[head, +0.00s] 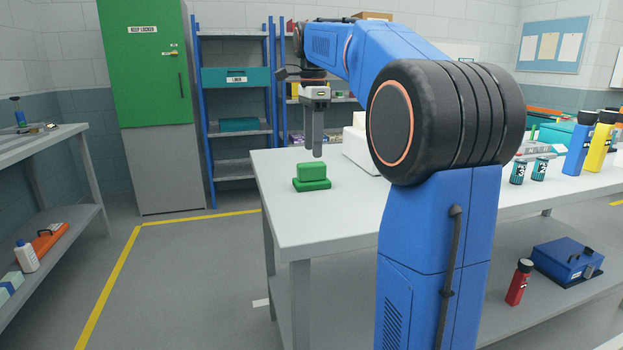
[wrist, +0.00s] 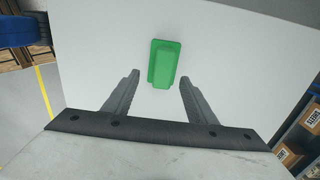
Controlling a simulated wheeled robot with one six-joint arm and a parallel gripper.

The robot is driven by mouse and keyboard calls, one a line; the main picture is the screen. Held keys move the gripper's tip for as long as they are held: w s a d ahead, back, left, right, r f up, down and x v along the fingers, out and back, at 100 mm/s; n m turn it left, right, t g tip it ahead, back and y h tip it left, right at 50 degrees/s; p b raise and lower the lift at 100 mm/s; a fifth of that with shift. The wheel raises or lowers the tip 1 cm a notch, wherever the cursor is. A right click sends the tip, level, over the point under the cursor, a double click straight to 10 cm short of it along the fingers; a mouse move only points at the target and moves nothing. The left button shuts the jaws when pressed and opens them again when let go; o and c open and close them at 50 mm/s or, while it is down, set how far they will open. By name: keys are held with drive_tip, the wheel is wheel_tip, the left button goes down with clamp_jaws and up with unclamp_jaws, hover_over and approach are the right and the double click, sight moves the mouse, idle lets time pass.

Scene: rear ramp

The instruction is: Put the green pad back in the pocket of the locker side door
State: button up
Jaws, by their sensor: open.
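The green pad (head: 312,178) sits on the white table (head: 345,215) near its left end. It looks like a smaller block on a wider flat base. In the wrist view the green pad (wrist: 164,64) lies beyond my fingertips, roughly centred between them. My gripper (head: 316,152) points down above the table, close to the pad and apart from it. In the wrist view my gripper (wrist: 158,78) is open with nothing between its fingers. A green locker (head: 145,65) labelled "KEEP LOCKED" stands at the back left with its front shut. No side door pocket can be made out.
A white box-shaped object (head: 360,148) stands on the table right of the pad, partly behind my arm. Blue shelving (head: 237,105) stands at the back. A workbench (head: 40,150) is at the left. The floor between bench and table is clear, with yellow lines.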

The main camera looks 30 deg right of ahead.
sight(312, 163)
drive_tip(key=shift+w+f, duration=0.2)
drive_tip(key=shift+f, duration=1.45)
drive_tip(key=shift+w+f, duration=0.15)
drive_tip(key=shift+f, duration=1.5)
drive_tip(key=c, duration=1.3)
wheel_tip(312, 163, up, 10)
